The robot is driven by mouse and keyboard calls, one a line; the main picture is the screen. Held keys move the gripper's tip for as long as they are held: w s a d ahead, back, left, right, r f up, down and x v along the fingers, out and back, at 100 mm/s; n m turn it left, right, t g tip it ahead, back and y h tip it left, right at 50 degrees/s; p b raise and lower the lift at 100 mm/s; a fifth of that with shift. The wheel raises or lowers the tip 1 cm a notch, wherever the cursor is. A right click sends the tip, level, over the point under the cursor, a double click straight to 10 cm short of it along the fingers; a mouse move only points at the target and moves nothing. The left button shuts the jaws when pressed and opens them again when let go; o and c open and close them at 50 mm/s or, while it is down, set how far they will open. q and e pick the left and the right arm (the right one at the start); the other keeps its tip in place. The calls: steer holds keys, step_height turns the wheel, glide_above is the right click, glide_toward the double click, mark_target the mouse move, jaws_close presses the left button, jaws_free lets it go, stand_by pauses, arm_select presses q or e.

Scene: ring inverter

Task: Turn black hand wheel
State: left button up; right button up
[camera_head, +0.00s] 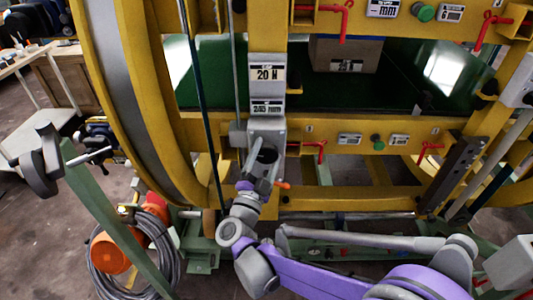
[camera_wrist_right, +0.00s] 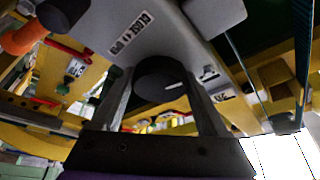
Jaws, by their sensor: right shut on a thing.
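The black hand wheel (camera_wrist_right: 160,78) sits on the underside of a grey housing and shows between my fingers in the right wrist view. In the head view, only a dark part of the wheel (camera_head: 267,155) shows at the grey box below the "20 N" label. My right gripper (camera_head: 262,168) reaches up to it from below. In the right wrist view, the fingers of the right gripper (camera_wrist_right: 162,95) stand on both sides of the wheel, shut on it. My left gripper is not in view.
The large yellow ring frame (camera_head: 120,90) surrounds the area. Red levers (camera_head: 321,150) and a green button (camera_head: 377,142) line the yellow beam to the right. A coiled hose (camera_head: 150,240) lies on the floor at lower left. A green post (camera_head: 115,215) stands at left.

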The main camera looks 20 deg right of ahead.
steer(key=shift+m, duration=0.3)
steer(key=o, duration=1.3)
steer(key=shift+c, duration=0.2)
steer(key=v, duration=1.1)
steer(key=shift+w+r, duration=0.1)
